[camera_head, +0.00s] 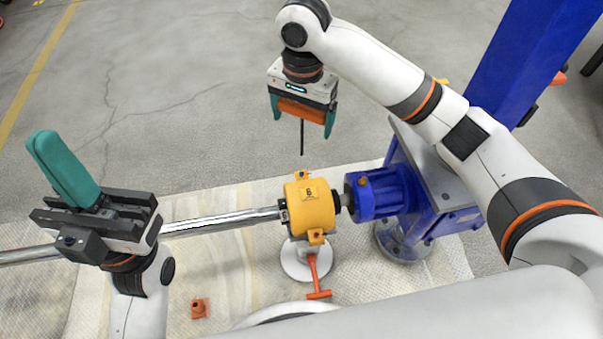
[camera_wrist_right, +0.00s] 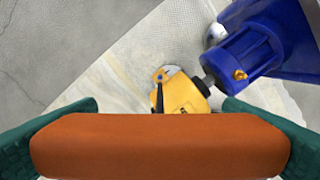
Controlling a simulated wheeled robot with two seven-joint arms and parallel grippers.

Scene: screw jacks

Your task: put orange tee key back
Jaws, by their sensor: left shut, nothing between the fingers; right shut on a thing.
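The orange tee key (camera_head: 300,108) is in my right gripper (camera_head: 303,119), held crosswise by its handle, with its dark shaft pointing down. The shaft end is in the air above and behind the yellow housing (camera_head: 309,207), apart from it. In the right wrist view the orange handle (camera_wrist_right: 160,146) spans between the green fingers, and the yellow housing (camera_wrist_right: 182,95) shows beyond it. My left gripper (camera_head: 62,170) is shut and empty at the left, its green fingers together and pointing up-left, near the steel shaft.
A steel shaft (camera_head: 222,222) runs from the left into the yellow housing. A blue motor (camera_head: 377,193) and blue stand (camera_head: 438,195) adjoin it at right. An orange T-shaped handle (camera_head: 313,270) shows below the housing. A small orange block (camera_head: 198,308) lies on the mat (camera_head: 240,285).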

